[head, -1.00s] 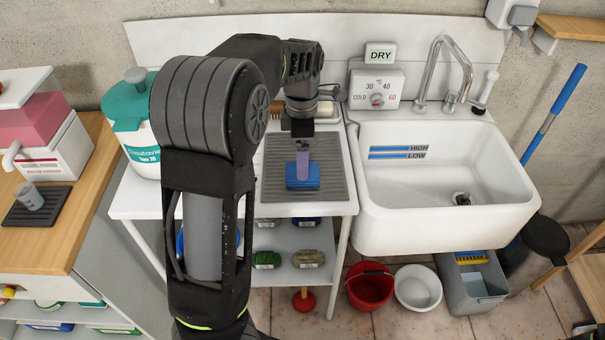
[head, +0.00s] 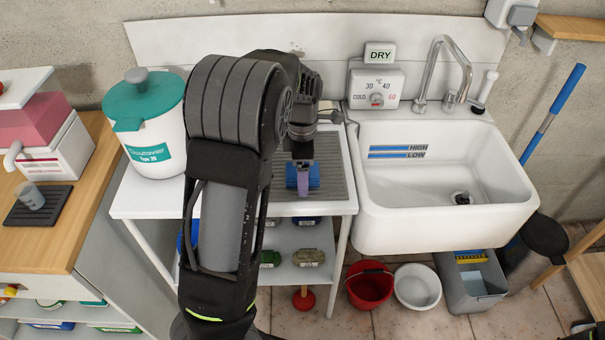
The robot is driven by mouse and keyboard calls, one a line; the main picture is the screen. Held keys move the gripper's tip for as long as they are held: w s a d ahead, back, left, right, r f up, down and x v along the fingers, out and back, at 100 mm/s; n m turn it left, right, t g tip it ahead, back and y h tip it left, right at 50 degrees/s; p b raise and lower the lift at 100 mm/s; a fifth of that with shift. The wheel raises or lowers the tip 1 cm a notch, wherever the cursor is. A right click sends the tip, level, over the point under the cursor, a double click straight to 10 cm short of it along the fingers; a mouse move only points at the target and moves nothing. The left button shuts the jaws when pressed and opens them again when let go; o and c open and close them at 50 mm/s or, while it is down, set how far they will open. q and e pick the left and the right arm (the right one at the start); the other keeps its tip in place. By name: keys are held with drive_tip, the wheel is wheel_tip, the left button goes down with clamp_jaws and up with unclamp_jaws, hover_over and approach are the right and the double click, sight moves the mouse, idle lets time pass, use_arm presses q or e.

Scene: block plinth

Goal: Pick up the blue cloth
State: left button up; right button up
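The blue cloth (head: 314,177) looks like a small folded blue block lying on the grey ribbed draining mat (head: 338,181), left of the sink. My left gripper (head: 304,183) is over it, pointing down. Its purple finger part stands in front of the cloth and hides the cloth's middle. I see the fingers nearly edge-on, so I cannot tell whether they are open or shut, or whether they touch the cloth. My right gripper is not in view.
A white tub with a teal lid (head: 154,130) stands left of my arm. The white sink (head: 440,180) with its tap (head: 445,70) is to the right. The shelf below holds several packets (head: 308,258). A red bucket (head: 369,287) is on the floor.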

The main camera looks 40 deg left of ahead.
use_arm(q)
drive_tip(key=shift+c, duration=0.4)
drive_tip(key=c, duration=1.5)
wheel_tip(320, 180, up, 10)
drive_tip(key=shift+r, duration=0.1)
